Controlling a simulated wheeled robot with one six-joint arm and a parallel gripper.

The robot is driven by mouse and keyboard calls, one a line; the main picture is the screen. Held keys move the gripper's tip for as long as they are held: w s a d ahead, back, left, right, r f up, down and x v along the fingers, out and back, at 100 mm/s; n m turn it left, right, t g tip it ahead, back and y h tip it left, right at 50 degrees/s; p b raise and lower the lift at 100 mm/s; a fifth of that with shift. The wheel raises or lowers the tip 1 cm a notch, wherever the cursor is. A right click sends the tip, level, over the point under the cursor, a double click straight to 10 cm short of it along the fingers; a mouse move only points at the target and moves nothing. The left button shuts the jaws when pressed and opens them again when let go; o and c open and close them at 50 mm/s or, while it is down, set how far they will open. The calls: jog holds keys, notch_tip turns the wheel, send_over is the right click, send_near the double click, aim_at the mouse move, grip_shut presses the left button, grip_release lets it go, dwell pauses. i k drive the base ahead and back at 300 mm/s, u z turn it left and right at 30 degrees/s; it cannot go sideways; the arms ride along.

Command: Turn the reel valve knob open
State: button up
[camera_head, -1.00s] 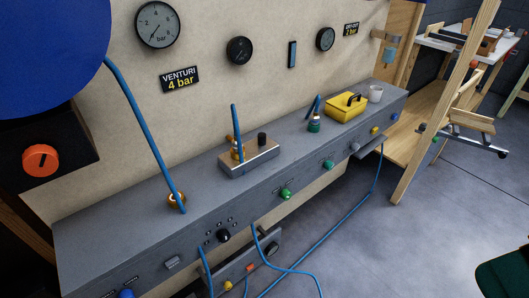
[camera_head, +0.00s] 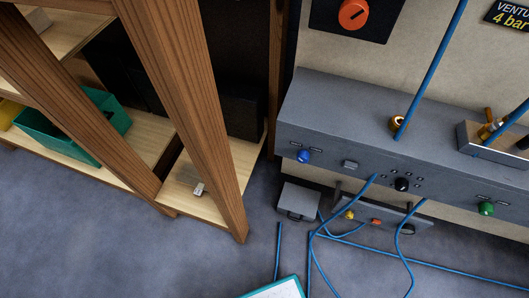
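Several knobs show, and I cannot tell from labels which is the reel valve knob. An orange round knob (camera_head: 353,14) with a dark slanted slot sits on a black plate at the top. A blue knob (camera_head: 304,156), a black knob (camera_head: 402,184) and a green knob (camera_head: 486,208) are on the front of the grey bench (camera_head: 340,105). Small yellow (camera_head: 349,214) and red (camera_head: 376,221) knobs are on a lower grey panel. The small labels are too small to read. My gripper is not in view.
A wooden shelf frame (camera_head: 180,110) with a green bin (camera_head: 75,135) stands at left. Blue hoses (camera_head: 437,62) rise from the bench and trail on the floor. A grey box (camera_head: 298,201) sits below the bench. A teal-edged white object (camera_head: 278,290) is at the bottom.

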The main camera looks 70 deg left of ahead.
aim_at(303, 156)
jog(key=z, duration=0.6)
jog(key=k, duration=1)
jog(key=u, duration=1.65)
